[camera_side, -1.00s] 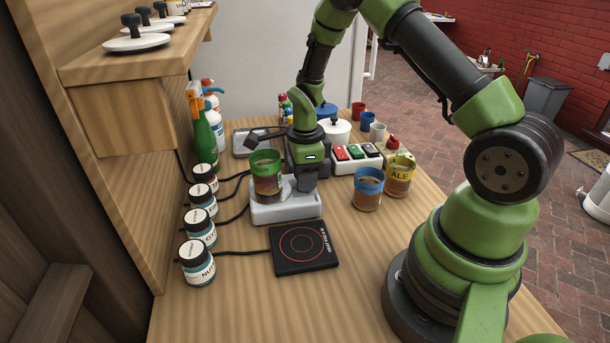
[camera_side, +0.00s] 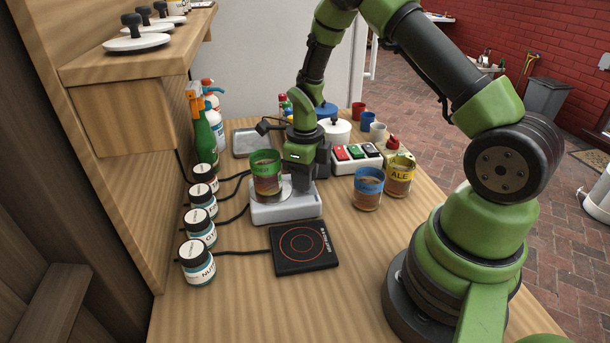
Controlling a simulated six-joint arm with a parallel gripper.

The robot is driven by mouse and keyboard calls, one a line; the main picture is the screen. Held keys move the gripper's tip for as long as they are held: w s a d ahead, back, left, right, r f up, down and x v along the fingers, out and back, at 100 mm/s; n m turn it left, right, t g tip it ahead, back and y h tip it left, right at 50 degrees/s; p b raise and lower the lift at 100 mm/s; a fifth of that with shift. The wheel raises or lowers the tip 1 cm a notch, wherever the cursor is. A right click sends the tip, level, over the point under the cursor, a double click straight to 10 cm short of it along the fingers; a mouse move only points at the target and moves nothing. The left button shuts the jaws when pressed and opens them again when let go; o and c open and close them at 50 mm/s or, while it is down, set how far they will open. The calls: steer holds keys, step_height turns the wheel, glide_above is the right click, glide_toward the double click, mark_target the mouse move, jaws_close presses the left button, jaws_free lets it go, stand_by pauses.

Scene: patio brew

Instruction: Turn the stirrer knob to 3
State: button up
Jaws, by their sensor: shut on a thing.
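The stirrer (camera_side: 287,212) is a white box on the wooden bench, with a green-banded glass jar (camera_side: 266,178) of brown liquid standing on it. My gripper (camera_side: 302,186) points down at the right part of the stirrer, close beside the jar. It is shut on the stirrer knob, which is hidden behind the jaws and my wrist. The knob's pointer and its number marks cannot be made out in this view.
A black hotplate (camera_side: 303,248) lies in front of the stirrer. Blue-banded (camera_side: 368,189) and yellow-banded (camera_side: 399,176) jars stand to the right. Several lidded bottles (camera_side: 197,263) line the left side, with black cables. A button box (camera_side: 356,156) stands behind.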

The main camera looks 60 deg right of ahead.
steer(key=shift+m, duration=0.6)
steer(key=o, duration=0.9)
steer(key=shift+o, duration=0.2)
step_height(320, 180, up, 10)
